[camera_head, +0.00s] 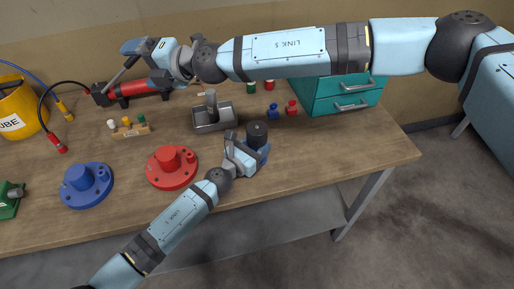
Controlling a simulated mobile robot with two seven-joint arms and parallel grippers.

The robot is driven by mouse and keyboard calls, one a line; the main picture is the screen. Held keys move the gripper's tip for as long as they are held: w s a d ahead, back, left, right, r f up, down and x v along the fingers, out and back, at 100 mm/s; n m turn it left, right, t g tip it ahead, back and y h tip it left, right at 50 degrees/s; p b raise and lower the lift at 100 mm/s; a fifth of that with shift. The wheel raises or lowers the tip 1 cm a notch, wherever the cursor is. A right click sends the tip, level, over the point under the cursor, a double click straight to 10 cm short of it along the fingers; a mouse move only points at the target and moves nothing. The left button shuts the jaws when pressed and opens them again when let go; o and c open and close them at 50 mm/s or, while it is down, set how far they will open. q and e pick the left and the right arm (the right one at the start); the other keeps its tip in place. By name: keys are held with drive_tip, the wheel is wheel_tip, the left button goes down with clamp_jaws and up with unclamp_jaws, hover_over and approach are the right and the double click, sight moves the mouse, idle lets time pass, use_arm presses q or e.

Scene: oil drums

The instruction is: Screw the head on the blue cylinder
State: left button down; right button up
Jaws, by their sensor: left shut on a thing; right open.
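A blue cylinder on a round flanged base (85,183) stands at the left front of the wooden table. A short dark cylinder (257,132), which may be the head, is upright near the table's front edge. My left gripper (246,146) is at this dark cylinder and shut on it, though the fingers partly hide the contact. A dark blue patch shows below the cylinder; I cannot tell whether it is part of the gripper. My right gripper (129,60) is open and empty above the red-and-black cylinder at the back left.
A red flanged part (172,168) stands between the blue one and my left gripper. Behind are a grey metal tray (213,119), a small peg block (130,131), a red-and-black cylinder (138,89) and teal drawers (346,93). A yellow bucket (18,108) stands left. The table's right end is clear.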

drive_tip(key=w+d+f+m+t+h, duration=0.2)
drive_tip(key=w+d+m+t+h, duration=0.7)
drive_tip(key=w+d+m+h, duration=0.15)
drive_tip(key=n+g+h, duration=0.5)
drive_tip(key=g, duration=0.8)
hover_over(257, 128)
drive_tip(key=w, duration=0.1)
wheel_tip(257, 128, down, 13)
drive_tip(key=shift+a+f, duration=0.15)
drive_tip(key=shift+f, duration=0.05)
drive_tip(key=shift+s+d, duration=0.2)
drive_tip(key=shift+s, duration=0.05)
drive_tip(key=shift+f, duration=4.1)
